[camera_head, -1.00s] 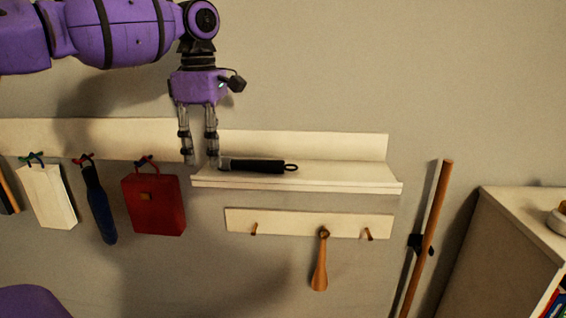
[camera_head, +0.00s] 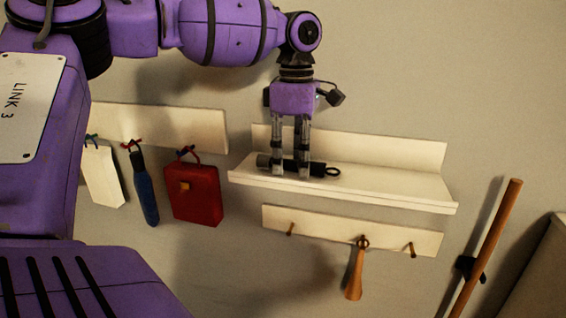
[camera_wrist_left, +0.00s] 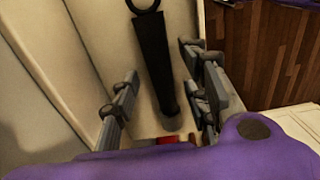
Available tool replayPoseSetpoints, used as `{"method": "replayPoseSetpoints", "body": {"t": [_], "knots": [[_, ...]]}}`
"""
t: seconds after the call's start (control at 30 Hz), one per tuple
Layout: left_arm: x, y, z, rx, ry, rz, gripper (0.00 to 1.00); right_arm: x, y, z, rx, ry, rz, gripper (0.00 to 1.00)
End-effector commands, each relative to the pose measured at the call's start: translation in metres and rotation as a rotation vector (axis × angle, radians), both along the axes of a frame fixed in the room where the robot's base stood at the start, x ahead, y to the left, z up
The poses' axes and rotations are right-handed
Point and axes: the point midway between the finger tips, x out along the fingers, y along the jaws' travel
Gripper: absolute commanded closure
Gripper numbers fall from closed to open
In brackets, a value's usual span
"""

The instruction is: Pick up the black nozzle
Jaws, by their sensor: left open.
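The black nozzle (camera_head: 317,169), a dark rod with a ring at its right end, lies on the white wall shelf (camera_head: 400,188). My left gripper (camera_head: 290,174) is open and points down at the shelf, with its fingers in front of the nozzle's middle and hiding part of it. In the left wrist view, the nozzle (camera_wrist_left: 154,62) runs between the two spread fingers of the left gripper (camera_wrist_left: 160,80), with a visible gap on each side. Its ring is at the top of that view. My right gripper is not in view.
Left of the shelf, a hook rail (camera_head: 165,125) holds a white item (camera_head: 103,175), a blue item (camera_head: 146,195) and a red bag (camera_head: 194,193). Below the shelf, a peg rail (camera_head: 330,225) holds a wooden tool (camera_head: 355,275). A wooden pole (camera_head: 490,245) stands at right.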

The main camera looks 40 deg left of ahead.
Motion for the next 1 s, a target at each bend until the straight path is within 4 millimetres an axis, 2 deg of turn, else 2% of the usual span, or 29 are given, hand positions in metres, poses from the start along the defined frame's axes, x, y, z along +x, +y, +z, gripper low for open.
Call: {"method": "replayPoseSetpoints", "body": {"t": [0.23,0.53,0.87,1.0], "knots": [[0.0001,-0.0003,-0.0014,0.000,-0.001,-0.001,0.59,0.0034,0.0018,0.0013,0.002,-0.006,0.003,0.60],[0.0001,-0.0003,-0.0012,0.000,-0.001,-0.001,0.99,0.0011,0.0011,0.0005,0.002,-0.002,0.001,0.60],[0.0004,-0.0003,0.0003,0.000,-0.001,-0.001,1.00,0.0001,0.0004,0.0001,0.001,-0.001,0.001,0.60],[0.0008,-0.0004,0.0083,0.000,-0.001,-0.001,1.00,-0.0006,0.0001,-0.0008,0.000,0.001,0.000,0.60]]}}
